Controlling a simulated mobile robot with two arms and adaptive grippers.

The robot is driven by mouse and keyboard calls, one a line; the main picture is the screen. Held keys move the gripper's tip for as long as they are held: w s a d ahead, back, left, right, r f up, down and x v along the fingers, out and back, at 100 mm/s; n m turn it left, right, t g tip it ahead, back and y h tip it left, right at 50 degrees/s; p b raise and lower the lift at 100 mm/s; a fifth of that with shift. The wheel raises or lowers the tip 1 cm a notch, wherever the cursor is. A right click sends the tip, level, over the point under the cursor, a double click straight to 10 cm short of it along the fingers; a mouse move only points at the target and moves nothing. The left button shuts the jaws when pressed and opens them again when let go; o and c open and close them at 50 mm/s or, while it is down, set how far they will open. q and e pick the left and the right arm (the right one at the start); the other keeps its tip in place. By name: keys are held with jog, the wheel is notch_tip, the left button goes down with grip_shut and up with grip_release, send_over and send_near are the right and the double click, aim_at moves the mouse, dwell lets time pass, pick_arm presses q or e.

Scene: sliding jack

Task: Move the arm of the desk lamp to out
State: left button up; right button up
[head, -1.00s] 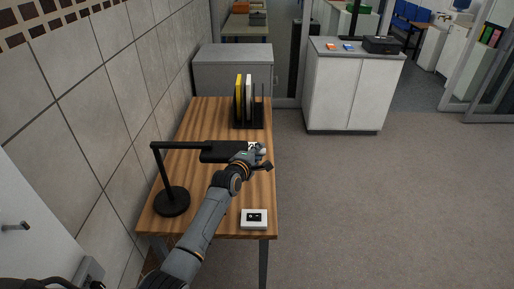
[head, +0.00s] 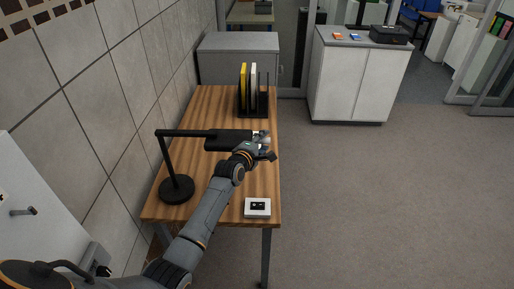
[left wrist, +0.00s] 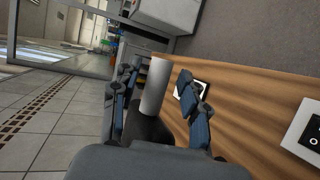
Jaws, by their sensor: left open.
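The black desk lamp stands on the wooden desk, its round base (head: 177,190) near the left edge. My right gripper is not in view.
A white box with a black panel (head: 257,208) lies at the desk's near right. A black rack with yellow and white files (head: 253,99) stands at the back. The tiled wall (head: 125,120) runs along the left; open carpet (head: 390,190) lies to the right.

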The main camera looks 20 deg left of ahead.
pick_arm(q)
jog(key=v, duration=1.2)
jog(key=shift+d, duration=0.1)
jog(key=s+d+f+m+g+b, duration=0.1)
jog(key=s+f+m+g, duration=0.3)
jog(key=f, duration=0.9)
jog(key=s+d+f+m+g+b, duration=0.15)
jog(key=s+f, duration=0.45)
jog(key=f, duration=0.7)
jog(key=s+d+f+m+g+b, duration=0.15)
jog(key=s+f+m, duration=0.3)
jog(key=f, duration=0.85)
jog(key=s+f+m+g+b, duration=0.1)
jog(key=s+f+m+g, duration=0.1)
jog(key=s+f, duration=0.5)
jog(key=s+f+m+g+b, duration=0.1)
jog(key=s+f+m, duration=0.4)
jog(key=s, duration=1.3)
jog(key=s+f+m+g+b, duration=0.1)
jog(key=s+f+m+g, duration=0.3)
jog(key=s+f, duration=0.6)
jog(key=s, duration=0.3)
jog(key=shift+s+d+y, duration=0.25)
jog(key=shift+s+y, duration=0.1)
jog(key=shift+y, duration=0.05)
jog(key=shift+f, duration=0.1)
